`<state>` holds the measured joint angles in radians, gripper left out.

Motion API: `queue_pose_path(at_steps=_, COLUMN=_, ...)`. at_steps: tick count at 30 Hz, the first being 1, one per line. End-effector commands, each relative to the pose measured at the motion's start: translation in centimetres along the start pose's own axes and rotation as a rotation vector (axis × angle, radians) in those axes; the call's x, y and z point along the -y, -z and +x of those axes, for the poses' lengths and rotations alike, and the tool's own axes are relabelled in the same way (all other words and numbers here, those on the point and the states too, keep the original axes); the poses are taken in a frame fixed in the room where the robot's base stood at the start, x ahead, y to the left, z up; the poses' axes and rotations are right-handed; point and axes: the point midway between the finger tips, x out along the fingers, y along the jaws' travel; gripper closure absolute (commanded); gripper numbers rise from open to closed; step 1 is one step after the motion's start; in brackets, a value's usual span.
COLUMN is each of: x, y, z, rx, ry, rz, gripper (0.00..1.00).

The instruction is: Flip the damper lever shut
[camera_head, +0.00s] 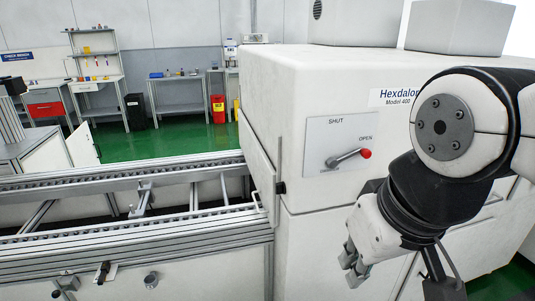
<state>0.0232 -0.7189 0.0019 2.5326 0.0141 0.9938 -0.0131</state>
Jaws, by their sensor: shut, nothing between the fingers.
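The damper lever (347,158) is a grey metal arm with a red knob (365,154) at its right end. It sits on a pale plate (341,136) on the front of a white machine. The lever points right and slightly up, with the knob just below the word OPEN. The word SHUT stands at the upper left of the plate. My gripper (354,275) is below and near the lever in the picture, apart from it, pointing down. Its fingers are shut and empty. My arm comes in from the right and covers part of the machine front.
The white machine (272,85), marked Hexdalor Model 400, fills the right half. A metal conveyor (120,185) runs into its left side. Workbenches, a red bin (218,108) and green floor lie far back at the left. The space in front of the lever plate looks clear.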

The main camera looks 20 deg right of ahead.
Motion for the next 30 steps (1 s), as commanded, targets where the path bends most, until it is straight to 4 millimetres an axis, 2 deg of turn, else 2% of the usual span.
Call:
queue_pose_path(at_steps=8, x=1.1, y=1.0, z=1.9, rx=0.203, ry=0.082, rz=0.118, gripper=1.0)
queue_pose_path(at_steps=17, x=2.4, y=3.0, z=4.5, rx=0.42, ry=0.257, rz=0.283, gripper=1.0)
queue_pose_path(at_steps=30, x=2.6, y=7.7, z=8.3, rx=0.627, ry=0.635, rz=0.561, gripper=1.0)
